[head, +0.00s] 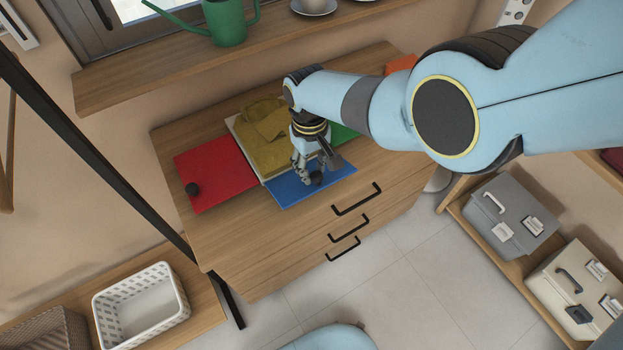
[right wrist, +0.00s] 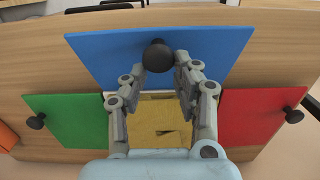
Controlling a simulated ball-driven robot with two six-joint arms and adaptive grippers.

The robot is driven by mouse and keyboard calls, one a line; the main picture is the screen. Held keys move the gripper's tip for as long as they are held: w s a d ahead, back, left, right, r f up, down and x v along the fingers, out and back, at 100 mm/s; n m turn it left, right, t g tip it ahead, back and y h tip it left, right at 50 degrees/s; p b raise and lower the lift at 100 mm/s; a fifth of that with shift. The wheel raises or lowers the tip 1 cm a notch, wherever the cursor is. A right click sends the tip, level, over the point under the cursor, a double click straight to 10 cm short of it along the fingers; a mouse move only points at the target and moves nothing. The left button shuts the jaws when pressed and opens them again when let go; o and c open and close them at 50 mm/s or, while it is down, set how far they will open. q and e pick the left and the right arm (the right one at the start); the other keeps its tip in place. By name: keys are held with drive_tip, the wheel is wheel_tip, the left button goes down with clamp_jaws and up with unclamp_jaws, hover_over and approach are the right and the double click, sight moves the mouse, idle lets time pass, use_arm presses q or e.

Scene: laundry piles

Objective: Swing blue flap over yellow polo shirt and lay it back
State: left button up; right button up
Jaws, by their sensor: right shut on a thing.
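The yellow polo shirt (head: 262,150) lies folded on the pale middle panel of a folding board on the wooden dresser; it also shows in the right wrist view (right wrist: 155,122). The blue flap (head: 288,196) lies flat on the dresser's front side, apart from the shirt. My arm hides part of the board. My left gripper is out of view.
The red flap (head: 213,170) with a black knob lies flat at left, the green flap (head: 343,134) at right. An orange item (head: 401,64) lies at the back right. A shelf (head: 180,67) with a green watering can (head: 228,25) overhangs behind. A white basket (head: 140,305) stands lower left.

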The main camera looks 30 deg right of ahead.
sight(322, 187)
drive_tip(key=shift+s+d+f, duration=0.2)
drive_tip(key=shift+s+d, duration=0.05)
drive_tip(key=shift+s, duration=0.2)
drive_tip(key=shift+s+f, duration=0.3)
drive_tip(key=shift+o, duration=0.2)
drive_tip(key=shift+s+f+t, duration=0.5)
drive_tip(key=shift+f+t, duration=0.1)
drive_tip(key=shift+f, duration=0.3)
drive_tip(key=shift+s+f+t, duration=0.25)
drive_tip(key=shift+s+f, duration=0.05)
drive_tip(key=shift+f, duration=0.3)
drive_tip(key=shift+s+f+t, duration=0.25)
drive_tip(key=shift+s+f, duration=0.05)
drive_tip(key=shift+f, duration=0.25)
drive_tip(key=shift+c, duration=0.4)
drive_tip(key=o, duration=0.8)
